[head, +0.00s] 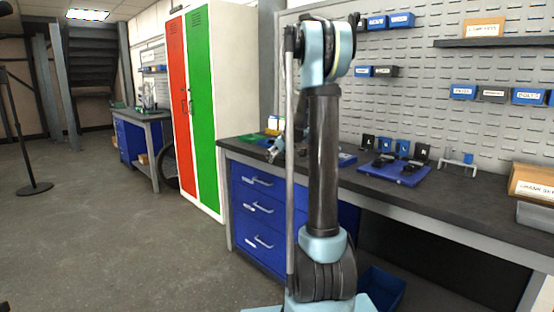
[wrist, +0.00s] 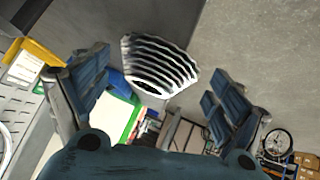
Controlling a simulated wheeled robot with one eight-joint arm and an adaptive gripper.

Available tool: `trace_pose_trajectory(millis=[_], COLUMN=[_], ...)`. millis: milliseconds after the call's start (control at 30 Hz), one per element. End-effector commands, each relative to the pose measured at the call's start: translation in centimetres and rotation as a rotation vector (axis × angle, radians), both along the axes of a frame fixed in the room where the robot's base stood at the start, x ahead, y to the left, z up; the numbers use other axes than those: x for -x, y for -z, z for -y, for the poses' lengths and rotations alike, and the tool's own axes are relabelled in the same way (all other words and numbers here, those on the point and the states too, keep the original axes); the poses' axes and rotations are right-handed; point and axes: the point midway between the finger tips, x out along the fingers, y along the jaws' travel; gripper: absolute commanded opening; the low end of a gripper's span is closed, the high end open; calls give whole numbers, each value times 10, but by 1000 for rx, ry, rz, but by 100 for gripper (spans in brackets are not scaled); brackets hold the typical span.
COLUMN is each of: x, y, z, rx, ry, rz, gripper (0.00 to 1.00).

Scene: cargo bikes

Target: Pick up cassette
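The cassette (wrist: 160,66), a tapered stack of silver and black toothed rings, shows in the upper middle of the wrist view. It appears in front of the boundary between a dark surface and the grey floor; what it rests on is hard to tell. My gripper (wrist: 154,72) is open, with one finger to the left of the cassette and one to the right, and a visible gap on both sides. In the head view my gripper (head: 277,150) is low over the left end of the workbench (head: 468,205), partly behind my arm. I cannot make out the cassette there.
A blue tool tray (head: 395,172) and a metal stand (head: 458,160) sit farther right on the bench. A cardboard box (head: 532,182) is at the right end. Red and green lockers (head: 203,110) stand left of the bench. A yellow bin (wrist: 30,66) is beside the left finger.

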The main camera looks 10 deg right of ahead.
Motion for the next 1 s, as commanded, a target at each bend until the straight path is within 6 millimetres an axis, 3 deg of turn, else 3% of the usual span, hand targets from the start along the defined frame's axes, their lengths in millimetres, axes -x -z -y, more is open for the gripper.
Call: trace_pose_trajectory(millis=[33, 200, 267, 533, 567, 600, 1000], x=[0, 0, 0, 0, 0, 0, 0], y=[0, 0, 0, -3, -5, -8, -72], z=[0, 0, 0, 0, 0, 0, 0], rx=[0, 0, 0, -1, -1, -1, 0], ry=[0, 0, 0, -1, -1, -1, 0], rz=[0, 0, 0, 0, 0, 0, 0], gripper=[67, 29, 18, 18, 9, 1, 0])
